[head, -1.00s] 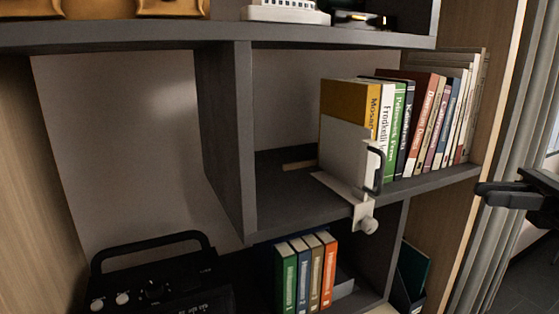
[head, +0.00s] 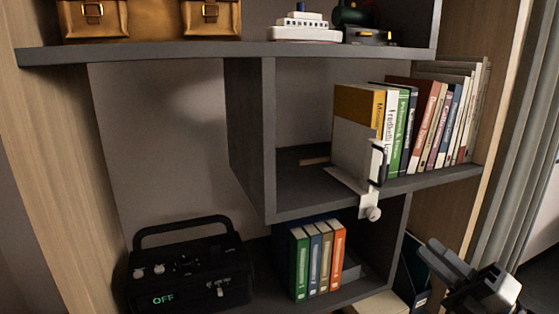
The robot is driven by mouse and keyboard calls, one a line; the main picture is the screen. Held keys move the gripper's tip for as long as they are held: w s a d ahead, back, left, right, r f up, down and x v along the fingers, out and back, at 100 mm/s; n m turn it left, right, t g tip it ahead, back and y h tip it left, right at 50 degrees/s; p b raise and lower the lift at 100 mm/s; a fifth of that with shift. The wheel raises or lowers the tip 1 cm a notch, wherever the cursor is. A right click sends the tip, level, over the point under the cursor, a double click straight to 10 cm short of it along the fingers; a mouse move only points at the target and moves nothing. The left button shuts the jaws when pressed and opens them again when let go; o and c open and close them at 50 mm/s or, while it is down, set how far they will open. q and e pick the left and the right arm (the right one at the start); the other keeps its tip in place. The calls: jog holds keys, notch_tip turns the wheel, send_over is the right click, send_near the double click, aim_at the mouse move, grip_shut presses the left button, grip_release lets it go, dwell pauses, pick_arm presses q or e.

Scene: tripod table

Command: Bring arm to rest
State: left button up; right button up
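My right gripper (head: 448,268) is at the lower right of the head view, in front of the shelf unit's right side. Its two dark fingers point up and to the left. They look a little apart, with nothing seen between them, and it touches no book or shelf that I can make out. My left gripper is not in view.
The grey shelf (head: 300,201) holds a row of books (head: 420,125) with a white clamp-on bookend (head: 352,155) at their left. Below stand several books (head: 317,262) and a black radio-like box (head: 190,270) showing OFF. Brown bags (head: 150,18) and a model ship (head: 300,27) sit above.

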jog(key=s+a+f+m+h+p, duration=0.1)
jog(key=s+a+f+m+h, duration=0.2)
jog(key=f+m+h, duration=0.45)
jog(key=s+a+f+m+h+p, duration=0.1)
jog(key=s+a+f+m+h, duration=0.2)
jog(key=f+m+h, duration=0.7)
jog(key=s+a+f+m+g+y, duration=0.5)
jog(key=s+a+f+m+g, duration=0.1)
jog(key=s+m, duration=0.4)
jog(key=shift+s+a+f, duration=0.15)
jog(key=shift+s+a, duration=0.1)
jog(key=shift+a, duration=0.25)
